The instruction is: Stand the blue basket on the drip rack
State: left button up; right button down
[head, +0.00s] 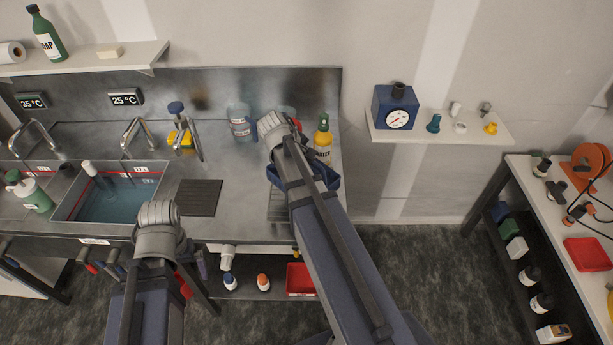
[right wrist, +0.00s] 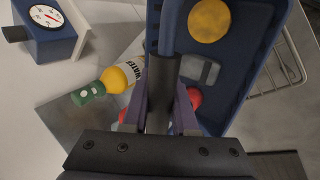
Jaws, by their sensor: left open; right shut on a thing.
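The blue basket (head: 331,181) is at the right end of the steel counter in the head view, partly hidden by my right arm. In the right wrist view the basket (right wrist: 262,55) holds a yellow disc, a grey piece and something red. My right gripper (right wrist: 162,98) is shut on its upright handle; the head view hides these fingers. The drip rack (head: 279,208) shows beside my right arm, below the basket. Its wires (right wrist: 291,66) show beyond the basket's edge. I cannot tell whether basket and rack touch. My left gripper (head: 197,266) is open, low before the counter, mostly hidden.
A yellow water bottle (head: 323,142) stands close behind the basket. A clear jar (head: 239,122) and a sponge holder (head: 181,138) stand further left. A water-filled sink (head: 112,203) and dark ribbed mat (head: 192,198) lie left of the rack. A blue dial scale (head: 396,106) sits on a wall shelf.

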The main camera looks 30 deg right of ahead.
jog(key=shift+f, duration=0.2)
notch_tip(320, 180, down, 4)
jog(key=b, duration=0.3)
jog(key=shift+r+b, duration=0.15)
jog(key=shift+b, duration=0.15)
jog(key=shift+f, duration=0.25)
jog(key=c, duration=0.7)
grip_release()
jog(key=shift+r, duration=0.1)
